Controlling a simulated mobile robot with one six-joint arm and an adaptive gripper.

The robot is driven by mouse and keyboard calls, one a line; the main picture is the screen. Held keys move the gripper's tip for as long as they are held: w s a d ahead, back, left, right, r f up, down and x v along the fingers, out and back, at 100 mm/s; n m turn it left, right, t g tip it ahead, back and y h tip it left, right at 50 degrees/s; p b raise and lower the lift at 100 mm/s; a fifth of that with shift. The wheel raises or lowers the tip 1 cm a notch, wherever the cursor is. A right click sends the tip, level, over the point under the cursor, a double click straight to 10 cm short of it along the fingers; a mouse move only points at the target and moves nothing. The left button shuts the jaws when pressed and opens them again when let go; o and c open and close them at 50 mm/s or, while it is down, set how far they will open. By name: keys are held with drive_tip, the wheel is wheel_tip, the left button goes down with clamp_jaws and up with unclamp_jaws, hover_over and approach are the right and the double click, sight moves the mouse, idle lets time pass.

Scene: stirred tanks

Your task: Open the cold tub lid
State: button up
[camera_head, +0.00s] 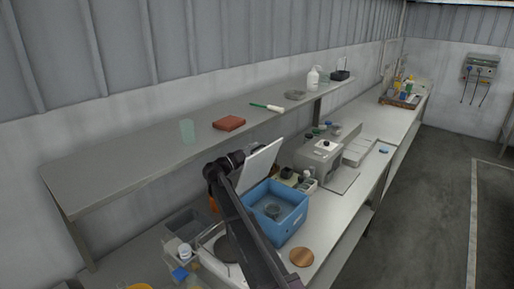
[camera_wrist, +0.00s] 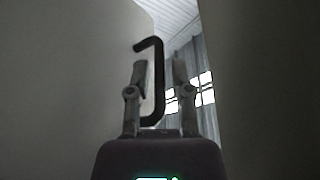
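The cold tub (camera_head: 290,222) is a blue box on the bench, open at the top, with a dark round thing inside. Its white lid (camera_head: 258,166) stands raised and tilted at the back left of the tub. My gripper is largely hidden behind my arm and the lid in the head view. In the wrist view, my gripper (camera_wrist: 160,75) has its two fingers apart. A dark bent handle (camera_wrist: 158,85) shows between them, with clear gaps beside its upright bar. A pale grey surface (camera_wrist: 65,80) fills the left side there; I cannot tell surely that it is the lid.
A grey machine (camera_head: 318,160) stands beyond the tub. A round wooden disc (camera_head: 301,257) lies in front of it.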

drive_tip(key=shift+w+d, duration=0.2)
drive_tip(key=shift+d, duration=0.2)
clamp_jaws()
drive_tip(key=shift+a, duration=0.15)
